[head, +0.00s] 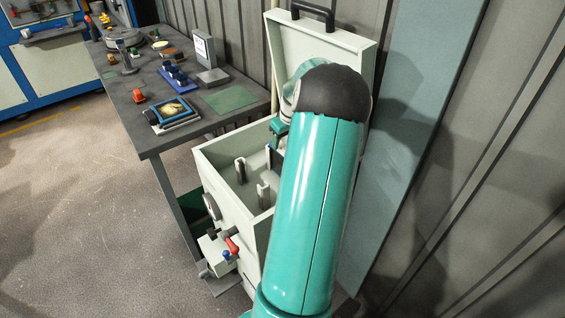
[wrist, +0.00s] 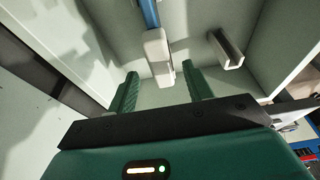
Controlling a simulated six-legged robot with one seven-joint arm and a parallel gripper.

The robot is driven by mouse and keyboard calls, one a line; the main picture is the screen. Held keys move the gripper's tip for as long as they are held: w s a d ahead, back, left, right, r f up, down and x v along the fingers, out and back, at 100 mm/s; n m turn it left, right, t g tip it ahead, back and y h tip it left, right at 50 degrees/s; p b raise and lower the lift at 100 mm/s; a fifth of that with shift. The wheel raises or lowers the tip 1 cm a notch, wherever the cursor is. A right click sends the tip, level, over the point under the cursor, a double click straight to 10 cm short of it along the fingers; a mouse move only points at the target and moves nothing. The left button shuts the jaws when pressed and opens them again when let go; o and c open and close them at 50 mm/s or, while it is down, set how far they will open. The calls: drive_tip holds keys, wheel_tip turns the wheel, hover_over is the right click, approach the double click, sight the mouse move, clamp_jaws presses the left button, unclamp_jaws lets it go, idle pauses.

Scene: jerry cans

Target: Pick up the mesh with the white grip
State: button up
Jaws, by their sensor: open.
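A white grip (wrist: 158,48) on a blue bar (wrist: 149,13) shows at the top middle of the wrist view. I cannot make out any mesh surface. My gripper (wrist: 162,88) is open, with green fingers on either side of the grip's lower end in the picture. I see no contact, and the depth between them is unclear. In the head view, part of my gripper (head: 280,127) shows above the open pale cabinet (head: 230,150), mostly hidden by my arm. A blue piece (head: 277,157) shows inside, partly covered by my arm.
Pale brackets (head: 240,170) stand inside the cabinet, and one (wrist: 226,50) is right of the grip in the wrist view. The raised lid (head: 330,45) stands behind. A dark workbench (head: 150,95) with small items is on the left. The floor (head: 90,200) is clear.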

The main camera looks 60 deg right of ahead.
sight(283, 145)
drive_tip(key=x, duration=0.5)
drive_tip(key=shift+f, duration=0.25)
clamp_jaws()
